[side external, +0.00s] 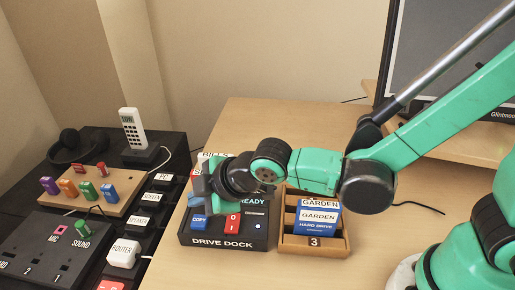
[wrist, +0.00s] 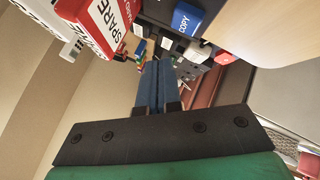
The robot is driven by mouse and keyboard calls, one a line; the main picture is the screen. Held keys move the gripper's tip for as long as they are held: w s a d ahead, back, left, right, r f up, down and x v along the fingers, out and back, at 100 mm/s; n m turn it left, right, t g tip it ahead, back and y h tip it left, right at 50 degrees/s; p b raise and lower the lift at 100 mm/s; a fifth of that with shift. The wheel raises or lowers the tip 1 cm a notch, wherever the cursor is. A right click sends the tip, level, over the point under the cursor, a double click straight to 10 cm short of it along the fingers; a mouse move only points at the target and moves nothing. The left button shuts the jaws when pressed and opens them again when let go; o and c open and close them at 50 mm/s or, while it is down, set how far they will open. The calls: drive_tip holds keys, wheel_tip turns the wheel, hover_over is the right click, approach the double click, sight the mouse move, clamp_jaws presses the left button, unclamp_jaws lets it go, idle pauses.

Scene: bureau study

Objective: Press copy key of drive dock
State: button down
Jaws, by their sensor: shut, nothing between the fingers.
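The drive dock (side external: 230,242) is a dark box on the desk with a "READY" display, partly hidden behind my wrist. Its blue copy key (side external: 199,223) is at the front left, beside a red key (side external: 232,224). In the wrist view the copy key (wrist: 187,20) is at the top, right of and beyond my fingertips. My gripper (side external: 202,182) is above the left part of the dock in the side view. In the wrist view my gripper (wrist: 156,66) has its fingers together and empty. It appears apart from the key.
A wooden tray (side external: 287,250) with blue-and-white drives stands right of the dock. A red-and-white "SPARE" drive (wrist: 104,24) is left of the fingers in the wrist view. Left of the desk is a dark unit with a pegged board (side external: 128,183), a phone (side external: 132,128) and labelled plugs.

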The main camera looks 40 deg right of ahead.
sight(194, 216)
drive_tip(key=shift+f, duration=1.1)
drive_tip(key=shift+f, duration=0.15)
idle(1.2)
drive_tip(key=shift+f, duration=0.25)
drive_tip(key=shift+f, duration=0.5)
idle(0.6)
drive_tip(key=shift+r, duration=0.95)
drive_tip(key=shift+r, duration=0.1)
drive_tip(key=shift+r, duration=2.4)
